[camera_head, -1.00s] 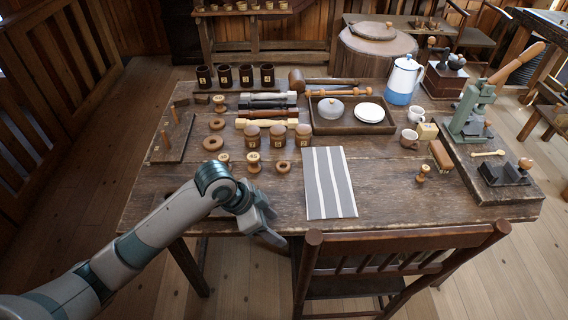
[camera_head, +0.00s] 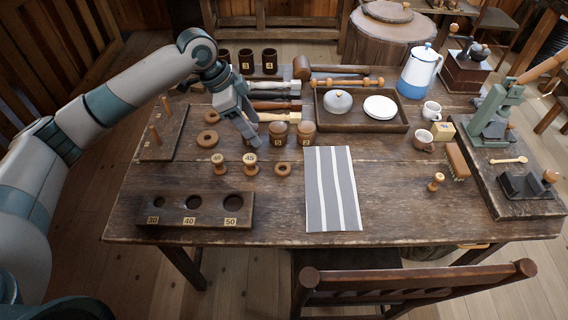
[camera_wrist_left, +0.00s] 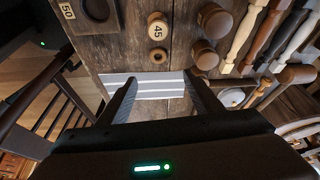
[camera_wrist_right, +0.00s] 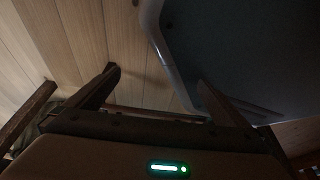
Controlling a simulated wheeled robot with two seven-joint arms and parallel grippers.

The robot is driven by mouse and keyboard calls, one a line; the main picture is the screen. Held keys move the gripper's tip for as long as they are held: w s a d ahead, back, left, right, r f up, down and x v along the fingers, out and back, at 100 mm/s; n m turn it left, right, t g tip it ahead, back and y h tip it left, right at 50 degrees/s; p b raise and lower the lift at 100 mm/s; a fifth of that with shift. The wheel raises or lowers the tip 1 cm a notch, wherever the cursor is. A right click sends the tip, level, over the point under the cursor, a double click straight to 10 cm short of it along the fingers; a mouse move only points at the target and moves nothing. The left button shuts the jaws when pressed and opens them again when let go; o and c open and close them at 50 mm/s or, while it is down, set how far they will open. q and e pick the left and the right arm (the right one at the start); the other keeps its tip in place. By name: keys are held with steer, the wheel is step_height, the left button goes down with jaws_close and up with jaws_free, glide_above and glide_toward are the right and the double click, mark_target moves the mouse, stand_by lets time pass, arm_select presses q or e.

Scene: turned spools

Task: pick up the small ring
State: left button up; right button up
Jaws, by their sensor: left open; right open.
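The small ring (camera_head: 283,170) is a brown wooden ring lying flat on the table, right of the spool marked 45 (camera_head: 250,165). It also shows in the left wrist view (camera_wrist_left: 158,57), just beyond the fingertips and between their lines. A larger ring (camera_head: 207,140) lies farther left. My left gripper (camera_head: 250,138) is open above the table, to the upper left of the small ring in the head view and apart from it. It also shows in the left wrist view (camera_wrist_left: 160,78). My right gripper (camera_wrist_right: 157,77) is open and empty; the head view does not show it.
A board with three holes (camera_head: 170,220) lies at the front left. A striped cloth (camera_head: 332,190) lies right of the small ring. Lidded jars (camera_head: 306,134) and a tray (camera_head: 395,128) stand behind. A chair back (camera_head: 420,290) stands in front of the table.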

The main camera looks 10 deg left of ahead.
arm_select(q)
steer(key=shift+f, duration=0.1)
steer(key=p+x, duration=0.2)
steer(key=x, duration=1)
steer(key=shift+f+p, duration=0.1)
steer(key=shift+p, duration=0.3)
arm_select(e)
steer(key=s+d+g, duration=0.2)
steer(key=s+d, duration=0.2)
steer(key=s, duration=0.6)
steer(key=shift+s+d+f+g+h, duration=0.15)
steer(key=shift+d+g+h, duration=0.05)
steer(key=shift+g+h, duration=0.2)
